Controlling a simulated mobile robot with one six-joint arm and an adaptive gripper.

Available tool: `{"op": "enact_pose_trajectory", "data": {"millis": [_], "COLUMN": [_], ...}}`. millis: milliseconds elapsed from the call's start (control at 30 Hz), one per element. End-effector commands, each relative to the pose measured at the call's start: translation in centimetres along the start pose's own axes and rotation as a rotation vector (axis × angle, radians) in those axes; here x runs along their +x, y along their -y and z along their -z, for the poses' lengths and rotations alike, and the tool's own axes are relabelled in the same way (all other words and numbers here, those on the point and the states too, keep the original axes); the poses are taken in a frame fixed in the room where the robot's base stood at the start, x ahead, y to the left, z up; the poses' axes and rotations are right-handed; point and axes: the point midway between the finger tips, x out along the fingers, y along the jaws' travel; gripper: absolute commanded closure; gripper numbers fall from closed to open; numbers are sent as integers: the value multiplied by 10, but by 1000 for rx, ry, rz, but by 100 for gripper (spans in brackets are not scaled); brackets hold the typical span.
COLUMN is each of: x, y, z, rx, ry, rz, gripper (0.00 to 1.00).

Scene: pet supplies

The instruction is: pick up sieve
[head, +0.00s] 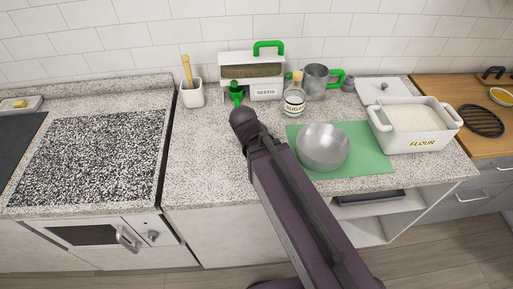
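The likeliest sieve is a grey metal cup with a bright green side handle (316,81). It stands upright at the back of the counter, behind the green mat, and its mesh cannot be made out. My purple-grey arm rises from the bottom middle to a dark rounded joint left of the mat. No gripper fingers can be made out in the head view. The cup stands to the right of and behind that joint, with a gap between them.
A metal bowl (322,147) sits on a green mat (370,160). Around the cup stand a sugar jar (294,102), a seeds box (266,91) with green parts, and a lidded white box (384,91).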

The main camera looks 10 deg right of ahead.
Motion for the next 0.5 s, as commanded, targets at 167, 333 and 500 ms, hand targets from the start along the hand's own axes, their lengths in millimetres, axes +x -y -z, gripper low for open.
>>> {"op": "enact_pose_trajectory", "data": {"millis": [167, 333, 500], "x": [0, 0, 0], "y": [0, 0, 0], "z": [0, 0, 0], "rx": [0, 0, 0], "ry": [0, 0, 0], "rz": [0, 0, 0], "gripper": [31, 82, 100]}}
